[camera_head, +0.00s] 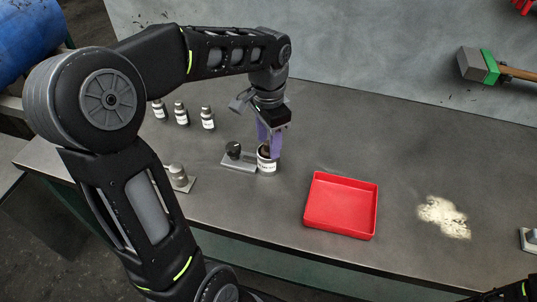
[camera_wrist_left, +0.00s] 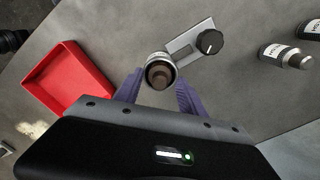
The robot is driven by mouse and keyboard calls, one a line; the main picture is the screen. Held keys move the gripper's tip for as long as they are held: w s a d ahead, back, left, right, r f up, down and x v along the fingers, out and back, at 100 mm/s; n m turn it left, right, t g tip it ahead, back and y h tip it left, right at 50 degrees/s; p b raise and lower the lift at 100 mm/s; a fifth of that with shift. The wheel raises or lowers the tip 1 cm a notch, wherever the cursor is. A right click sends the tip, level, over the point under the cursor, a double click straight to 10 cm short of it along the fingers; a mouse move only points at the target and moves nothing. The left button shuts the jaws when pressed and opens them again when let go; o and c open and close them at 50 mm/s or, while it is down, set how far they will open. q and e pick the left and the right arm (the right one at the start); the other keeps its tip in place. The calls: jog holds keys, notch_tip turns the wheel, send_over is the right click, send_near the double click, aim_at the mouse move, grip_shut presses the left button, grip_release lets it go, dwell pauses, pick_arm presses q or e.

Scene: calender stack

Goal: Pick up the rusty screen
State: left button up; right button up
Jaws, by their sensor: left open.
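My left gripper (camera_head: 269,148) points down with its purple fingers at a small labelled canister (camera_head: 267,165). In the left wrist view the fingers of the left gripper (camera_wrist_left: 158,90) are open, one on each side of the canister (camera_wrist_left: 151,63). A brown, rust-coloured round piece (camera_wrist_left: 160,76) shows at the canister's open end, facing the wrist camera. I cannot tell whether it is the rusty screen; no other rusty piece shows. The canister stands beside a grey plate with a black knob (camera_head: 233,149). My right gripper is out of view.
A red tray (camera_head: 342,206) lies empty to the right of the canister. Several labelled bottles (camera_head: 181,113) stand at the back left. A metal piece on a plate (camera_head: 178,176) is at the left front. Pale powder (camera_head: 443,217) lies on the grey table (camera_head: 400,150) at right.

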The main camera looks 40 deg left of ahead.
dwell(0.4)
pick_arm(q)
grip_shut()
dwell(0.4)
dwell(0.9)
